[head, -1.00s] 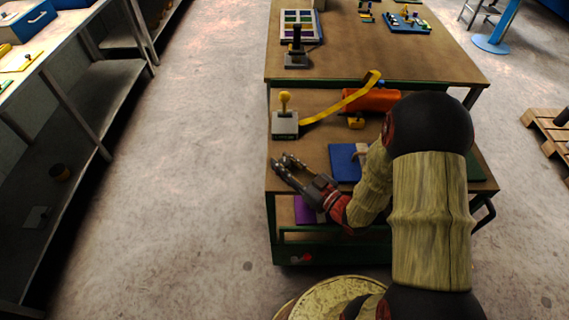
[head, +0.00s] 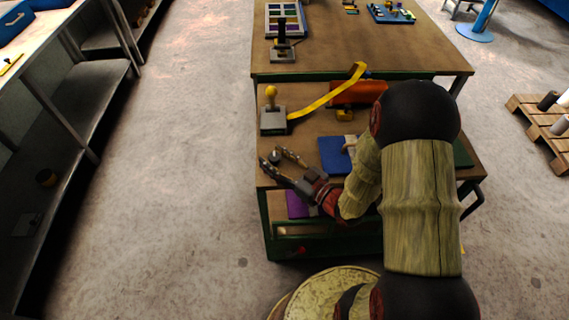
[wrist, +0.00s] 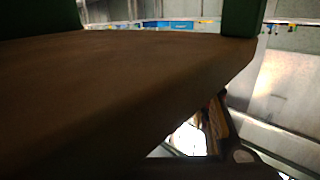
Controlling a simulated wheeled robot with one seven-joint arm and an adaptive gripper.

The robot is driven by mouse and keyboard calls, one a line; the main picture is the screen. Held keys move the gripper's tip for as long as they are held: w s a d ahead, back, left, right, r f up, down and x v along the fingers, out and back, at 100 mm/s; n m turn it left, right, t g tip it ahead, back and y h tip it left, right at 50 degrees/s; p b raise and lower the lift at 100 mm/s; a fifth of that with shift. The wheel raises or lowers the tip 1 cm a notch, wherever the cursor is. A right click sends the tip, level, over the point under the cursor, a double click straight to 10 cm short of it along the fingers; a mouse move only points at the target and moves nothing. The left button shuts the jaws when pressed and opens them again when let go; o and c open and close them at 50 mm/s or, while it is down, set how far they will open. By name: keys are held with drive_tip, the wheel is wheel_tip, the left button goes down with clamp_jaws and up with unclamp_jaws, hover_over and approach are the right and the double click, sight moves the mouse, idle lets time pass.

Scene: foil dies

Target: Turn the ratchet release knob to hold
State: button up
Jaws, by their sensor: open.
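No knob in view can be surely told as the ratchet release knob. On the cart's lower deck, a yellow ball knob (head: 271,92) stands upright on a grey box (head: 273,120). A small yellow piece (head: 345,115) sits below the cylinder. My gripper (head: 272,156) is open over the deck's front left corner, nearer me than the grey box and apart from it. A small dark round shape shows by its fingertips. The wrist view shows part of my gripper at lower right, but no knob.
The brown cart deck (head: 300,130) holds a blue plate (head: 330,160) beside my forearm, which hides part of the deck. A raised brown top (head: 360,50) stands behind. Shelving (head: 90,110) is at left, with clear floor (head: 185,150) between. A pallet (head: 520,112) is at right.

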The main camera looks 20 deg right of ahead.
drive_tip(key=v, duration=1.1)
drive_tip(key=shift+s+d, duration=0.15)
drive_tip(key=shift+s, duration=0.2)
idle(0.3)
